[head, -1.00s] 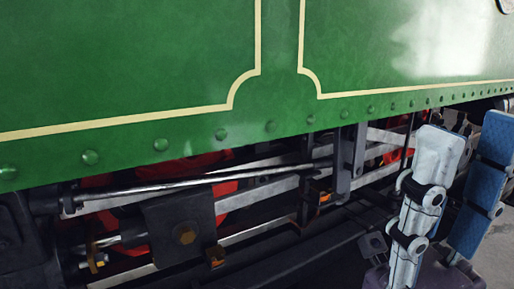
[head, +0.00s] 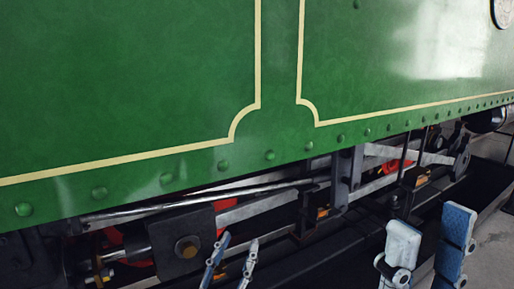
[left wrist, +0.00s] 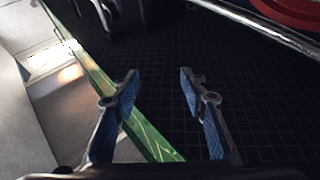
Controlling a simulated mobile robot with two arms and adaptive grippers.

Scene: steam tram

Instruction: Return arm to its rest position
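The lower side of the green tram (head: 150,90) fills the upper part of the head view. My left gripper (head: 239,241) shows at the bottom middle, in front of the dark running gear below the green panel. In the left wrist view my left gripper (left wrist: 160,76) is open, with nothing between its blue-padded fingers. My right gripper (head: 430,226) is at the lower right of the head view, its two fingers well apart and empty. Both wrists and arms are cut off or hidden below the head view's edge.
Steel rods (head: 190,206) and a dark block (head: 181,241) lie under the panel. A green strip (left wrist: 95,75) crosses the left wrist view above a dark gridded surface (left wrist: 240,100). A red part (left wrist: 295,12) shows at its upper right. Grey floor (head: 492,240) is at far right.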

